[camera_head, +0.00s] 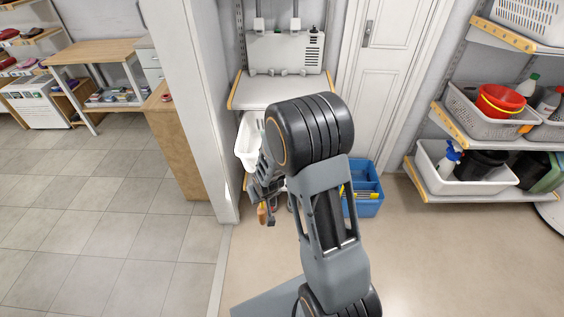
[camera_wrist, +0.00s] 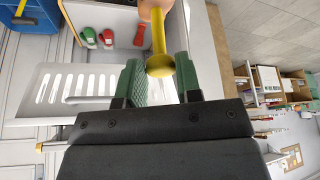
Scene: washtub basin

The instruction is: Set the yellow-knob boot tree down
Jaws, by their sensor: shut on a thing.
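The yellow-knob boot tree shows in the wrist view with its round yellow knob (camera_wrist: 160,66), a yellow stem and a tan wooden end cut off at the top edge. My gripper (camera_wrist: 158,78) has its green-padded fingers on either side of the knob end and is shut on the boot tree. The exact contact is partly hidden. In the head view my gripper (camera_head: 268,190) is in front of the shelf unit, left of my arm. The tan end of the boot tree (camera_head: 262,214) hangs below it, clear of the floor.
A white slotted basket (camera_wrist: 50,110) lies left of the fingers in the wrist view. Red and green items (camera_wrist: 107,38) sit beyond it. A blue crate (camera_head: 368,208) stands on the floor right of my arm. Stocked shelves (camera_head: 470,185) are at the right. Floor at left is clear.

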